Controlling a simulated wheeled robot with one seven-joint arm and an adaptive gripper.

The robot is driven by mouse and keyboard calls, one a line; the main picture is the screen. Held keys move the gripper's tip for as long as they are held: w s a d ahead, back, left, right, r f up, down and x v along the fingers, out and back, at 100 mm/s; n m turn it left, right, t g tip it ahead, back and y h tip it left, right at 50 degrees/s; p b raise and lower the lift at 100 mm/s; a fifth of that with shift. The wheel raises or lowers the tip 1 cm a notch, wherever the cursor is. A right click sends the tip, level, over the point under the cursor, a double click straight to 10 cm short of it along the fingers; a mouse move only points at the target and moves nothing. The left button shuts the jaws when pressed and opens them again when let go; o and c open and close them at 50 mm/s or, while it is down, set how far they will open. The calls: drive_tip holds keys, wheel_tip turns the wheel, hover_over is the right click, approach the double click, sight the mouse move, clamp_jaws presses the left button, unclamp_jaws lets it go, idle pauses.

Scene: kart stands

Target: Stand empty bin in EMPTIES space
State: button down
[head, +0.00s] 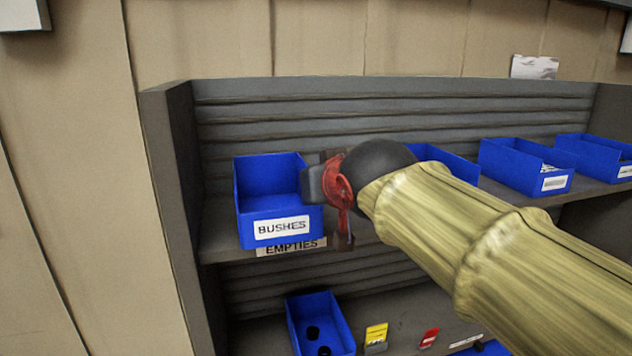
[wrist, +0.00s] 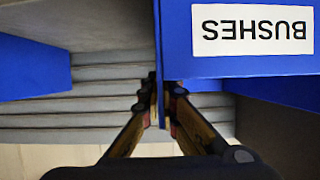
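The blue bin (head: 270,179) with a BUSHES label stands upright at the left end of the upper shelf, and its visible inside looks empty. It also shows in the wrist view (wrist: 240,67), with its label upside down. The EMPTIES label (head: 291,247) is on the shelf edge directly below it, partly covered by the bin's front. My gripper (wrist: 162,95) is closed on the bin's side wall, one finger on each side. In the head view my gripper (head: 318,185) is at the bin's right side. I cannot tell whether the bin's base touches the shelf.
More blue bins stand to the right on the upper shelf, one partly behind my arm, another (head: 526,166) clear of it. A blue bin (head: 320,325) with dark parts sits on the lower shelf, near a yellow card (head: 376,335) and a red card (head: 430,338). The grey side panel (head: 172,190) is close on the left.

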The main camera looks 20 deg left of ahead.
drive_tip(key=shift+w+a+p, duration=0.45)
drive_tip(key=shift+w+p, duration=0.05)
drive_tip(key=shift+w, duration=0.25)
drive_tip(key=shift+w+a+p, duration=0.45)
drive_tip(key=shift+w+p, duration=0.05)
drive_tip(key=shift+w, duration=0.25)
drive_tip(key=shift+w+a+p, duration=0.45)
drive_tip(key=shift+w+p, duration=0.05)
drive_tip(key=shift+w, duration=0.25)
drive_tip(key=shift+s+f+b, duration=0.1)
drive_tip(key=shift+f+b, duration=0.45)
drive_tip(key=shift+b, duration=0.25)
drive_tip(key=c, duration=2)
unclamp_jaws()
drive_tip(key=shift+o, duration=0.2)
drive_tip(key=shift+d, duration=0.1)
